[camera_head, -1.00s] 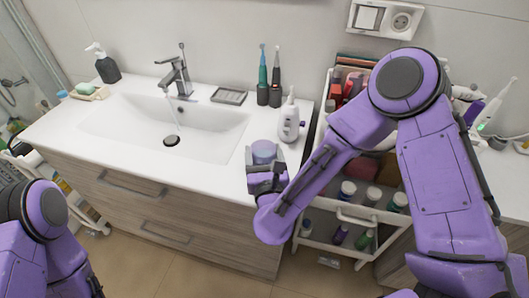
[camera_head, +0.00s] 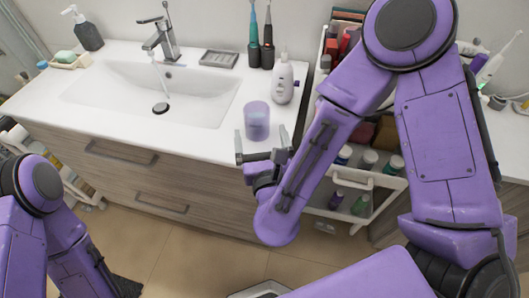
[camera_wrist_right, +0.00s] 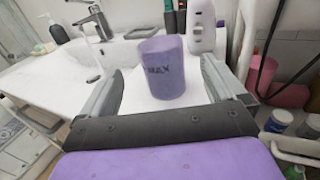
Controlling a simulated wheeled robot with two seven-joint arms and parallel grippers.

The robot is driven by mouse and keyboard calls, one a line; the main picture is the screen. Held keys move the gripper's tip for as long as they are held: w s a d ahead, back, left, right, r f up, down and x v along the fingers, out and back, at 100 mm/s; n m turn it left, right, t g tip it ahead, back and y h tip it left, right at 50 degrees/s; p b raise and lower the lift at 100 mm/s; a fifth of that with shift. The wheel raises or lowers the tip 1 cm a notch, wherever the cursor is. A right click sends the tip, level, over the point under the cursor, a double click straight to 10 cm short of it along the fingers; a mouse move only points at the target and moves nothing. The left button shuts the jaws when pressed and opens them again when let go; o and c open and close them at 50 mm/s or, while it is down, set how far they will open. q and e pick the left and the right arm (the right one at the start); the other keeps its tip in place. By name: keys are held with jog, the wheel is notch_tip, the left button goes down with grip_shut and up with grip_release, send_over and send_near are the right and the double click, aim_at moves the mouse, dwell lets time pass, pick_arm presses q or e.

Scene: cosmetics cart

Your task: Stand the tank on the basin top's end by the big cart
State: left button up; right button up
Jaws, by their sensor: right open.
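The tank (camera_head: 257,121) is a purple translucent cup with dark "MAX" lettering. It stands upright on the white basin top (camera_head: 224,147), at the right end by the big cart (camera_head: 372,181). It also shows in the right wrist view (camera_wrist_right: 163,72), beyond and between the fingers. My right gripper (camera_head: 261,142) is open and empty at the front edge of the basin top. Its fingers are spread apart, just in front of the tank and clear of it. My left arm is at the lower left; its gripper is not visible.
A white flosser body (camera_head: 283,80) stands behind the tank. Two electric toothbrushes (camera_head: 261,55) and a grey soap dish (camera_head: 218,58) are farther back. The tap (camera_head: 160,38) runs into the basin. Bottles (camera_head: 368,160) fill the cart. Floor in front is clear.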

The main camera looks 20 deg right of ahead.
jog(key=s+p, duration=0.1)
jog(key=s, duration=0.1)
jog(key=s+a+p, duration=0.1)
jog(key=s+p, duration=0.1)
jog(key=shift+s, duration=0.3)
jog(key=shift+w, duration=0.15)
dwell(0.9)
